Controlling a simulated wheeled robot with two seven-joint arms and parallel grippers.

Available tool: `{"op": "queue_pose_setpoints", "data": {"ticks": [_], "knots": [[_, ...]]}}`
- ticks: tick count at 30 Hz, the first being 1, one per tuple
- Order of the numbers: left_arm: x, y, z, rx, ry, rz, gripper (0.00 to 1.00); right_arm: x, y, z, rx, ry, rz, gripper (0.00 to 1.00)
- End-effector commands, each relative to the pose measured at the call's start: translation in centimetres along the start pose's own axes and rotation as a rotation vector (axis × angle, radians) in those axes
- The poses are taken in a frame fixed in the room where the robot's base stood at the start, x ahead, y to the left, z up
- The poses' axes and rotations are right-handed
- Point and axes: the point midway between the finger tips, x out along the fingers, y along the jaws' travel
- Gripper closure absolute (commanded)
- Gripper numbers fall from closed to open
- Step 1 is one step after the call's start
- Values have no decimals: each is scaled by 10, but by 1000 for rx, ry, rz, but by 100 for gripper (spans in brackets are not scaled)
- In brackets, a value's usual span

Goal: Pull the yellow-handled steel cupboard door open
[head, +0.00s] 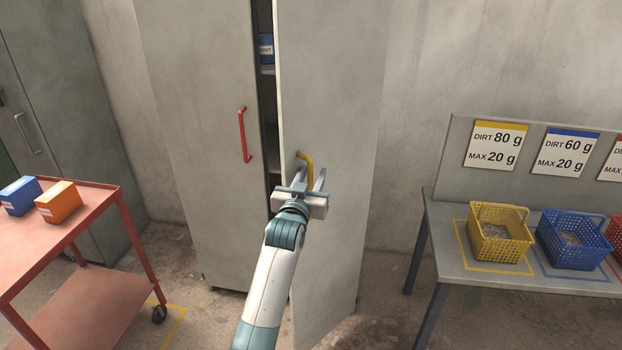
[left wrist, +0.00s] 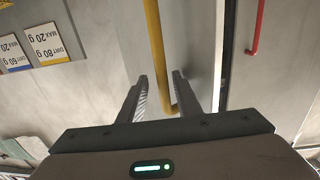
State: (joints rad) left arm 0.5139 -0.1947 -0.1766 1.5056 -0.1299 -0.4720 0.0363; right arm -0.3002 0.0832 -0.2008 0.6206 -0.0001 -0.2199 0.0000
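The grey steel cupboard door (head: 335,110) with the yellow handle (head: 308,160) stands ajar, with a dark gap along its left edge. My left gripper (head: 309,177) is at the lower part of that handle, its fingers pointing toward the door. In the left wrist view the yellow handle (left wrist: 156,50) runs down between the two fingers (left wrist: 160,78). The fingers are apart, with space between them and the bar, so the gripper is open around the handle. My right gripper is not in view.
The other cupboard door (head: 200,120), with a red handle (head: 244,135), is shut. A blue tin (head: 266,49) shows on a shelf in the gap. A red cart (head: 85,225) stands left; a table (head: 450,265) with yellow (head: 500,235) and blue (head: 572,240) baskets stands right.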

Motion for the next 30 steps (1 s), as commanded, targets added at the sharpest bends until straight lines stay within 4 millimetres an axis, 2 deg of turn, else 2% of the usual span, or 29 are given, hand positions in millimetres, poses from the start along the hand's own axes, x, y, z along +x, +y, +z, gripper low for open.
{"op": "queue_pose_setpoints", "data": {"ticks": [5,11,23,30], "knots": [[-4,-1,0,0,-2,-1,69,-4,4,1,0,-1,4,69],[-18,-1,-1,1,-4,-1,69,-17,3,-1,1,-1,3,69],[-78,1,-3,1,-5,0,69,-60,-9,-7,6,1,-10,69],[-119,1,-4,1,-3,1,69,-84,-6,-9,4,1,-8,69]]}}
